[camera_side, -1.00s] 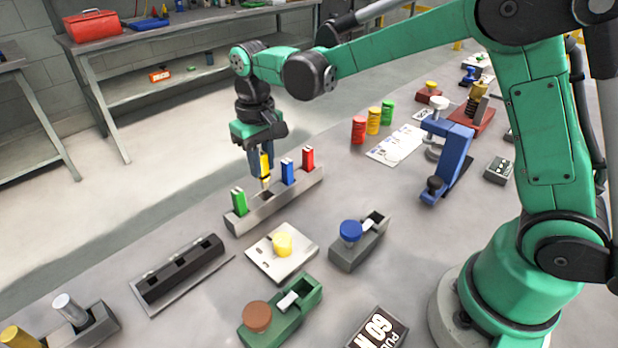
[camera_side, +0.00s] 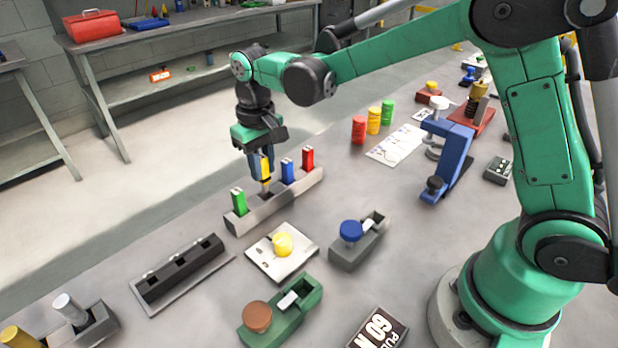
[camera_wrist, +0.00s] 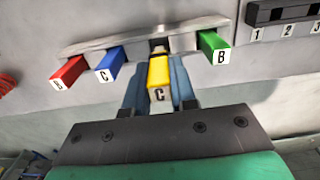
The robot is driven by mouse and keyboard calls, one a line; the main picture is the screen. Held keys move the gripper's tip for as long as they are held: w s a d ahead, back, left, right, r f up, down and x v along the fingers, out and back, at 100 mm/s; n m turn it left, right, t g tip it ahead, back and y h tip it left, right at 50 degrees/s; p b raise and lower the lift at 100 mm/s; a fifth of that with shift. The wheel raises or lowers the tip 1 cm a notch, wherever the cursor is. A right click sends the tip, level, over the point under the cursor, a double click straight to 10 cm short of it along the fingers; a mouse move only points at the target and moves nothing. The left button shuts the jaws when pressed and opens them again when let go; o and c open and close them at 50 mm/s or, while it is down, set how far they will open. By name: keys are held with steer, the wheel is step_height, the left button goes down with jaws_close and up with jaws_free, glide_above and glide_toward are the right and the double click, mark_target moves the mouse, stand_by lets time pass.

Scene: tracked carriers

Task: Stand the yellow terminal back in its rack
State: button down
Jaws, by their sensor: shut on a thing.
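The yellow terminal (camera_side: 265,169) is upright between the fingers of my gripper (camera_side: 261,168), over the grey rack (camera_side: 284,198). Its lower end is at the rack's top, between the green terminal (camera_side: 239,201) and the blue terminal (camera_side: 288,171). In the wrist view the yellow terminal (camera_wrist: 159,74) shows between my gripper's fingers (camera_wrist: 158,85), in line with a dark slot of the rack (camera_wrist: 130,42). I cannot tell how deep its lower end sits. A red terminal (camera_side: 308,159) stands at the rack's far end.
A black slotted block (camera_side: 180,268) lies left of the rack. A white plate with a yellow knob (camera_side: 282,245) and a grey fixture with a blue knob (camera_side: 351,233) are in front. Red, yellow and green stacks (camera_side: 373,120) stand behind to the right.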

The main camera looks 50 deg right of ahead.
mark_target(264, 182)
steer(key=shift+f, duration=1.8)
stand_by(1.3)
steer(key=shift+c, duration=0.8)
jaws_free()
steer(key=shift+r, duration=3.5)
